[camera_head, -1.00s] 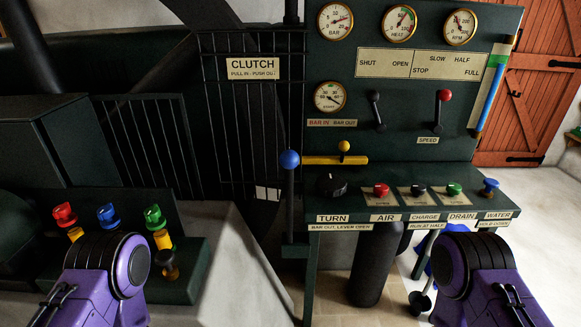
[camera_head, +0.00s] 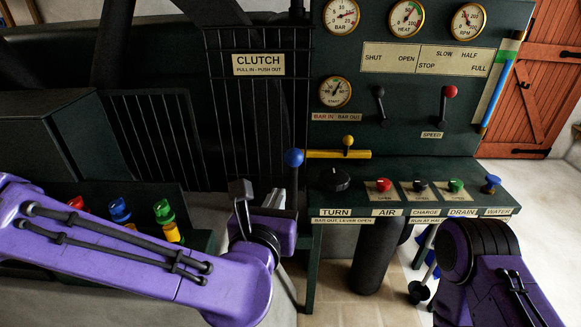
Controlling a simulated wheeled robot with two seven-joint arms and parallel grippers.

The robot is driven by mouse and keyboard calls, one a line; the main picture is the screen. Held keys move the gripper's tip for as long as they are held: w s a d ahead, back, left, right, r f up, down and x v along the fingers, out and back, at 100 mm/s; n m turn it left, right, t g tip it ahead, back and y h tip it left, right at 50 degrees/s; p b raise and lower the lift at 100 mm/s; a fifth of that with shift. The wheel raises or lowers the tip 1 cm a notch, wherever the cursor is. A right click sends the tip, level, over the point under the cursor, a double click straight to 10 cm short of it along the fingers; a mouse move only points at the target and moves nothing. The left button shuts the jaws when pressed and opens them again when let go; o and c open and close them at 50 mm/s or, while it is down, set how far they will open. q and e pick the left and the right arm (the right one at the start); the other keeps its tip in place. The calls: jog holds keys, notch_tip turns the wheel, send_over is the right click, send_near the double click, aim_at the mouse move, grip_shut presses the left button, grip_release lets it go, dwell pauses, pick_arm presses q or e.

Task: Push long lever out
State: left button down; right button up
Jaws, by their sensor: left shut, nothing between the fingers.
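The long lever is a dark upright rod with a blue ball knob (camera_head: 293,157), standing just right of the barred guard under the CLUTCH sign (camera_head: 258,65). The sign reads PULL IN - PUSH OUT. My left gripper (camera_head: 241,189) is shut and empty, its dark fingers pointing up in front of the guard. It is left of the knob and a little lower, with a visible gap in the picture. My left wrist hides the lower part of the lever. My right arm is at the bottom right; its gripper is not seen.
A dark console right of the lever carries a yellow bar handle (camera_head: 338,154), a black knob (camera_head: 328,179) and several coloured buttons. Gauges and two smaller levers are above. Coloured lamps (camera_head: 120,209) stand behind my left arm.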

aim_at(293, 162)
pick_arm(q)
jog(key=shift+w, duration=0.15)
jog(key=p+x, duration=0.4)
jog(key=x, duration=0.8)
jog(key=shift+w+d, duration=0.1)
jog(key=shift+w, duration=0.05)
jog(key=shift+w+d+f, duration=0.1)
jog(key=shift+w+f, duration=0.1)
jog(key=shift+w, duration=0.45)
pick_arm(e)
notch_tip(293, 162, up, 4)
jog(key=shift+r, duration=0.1)
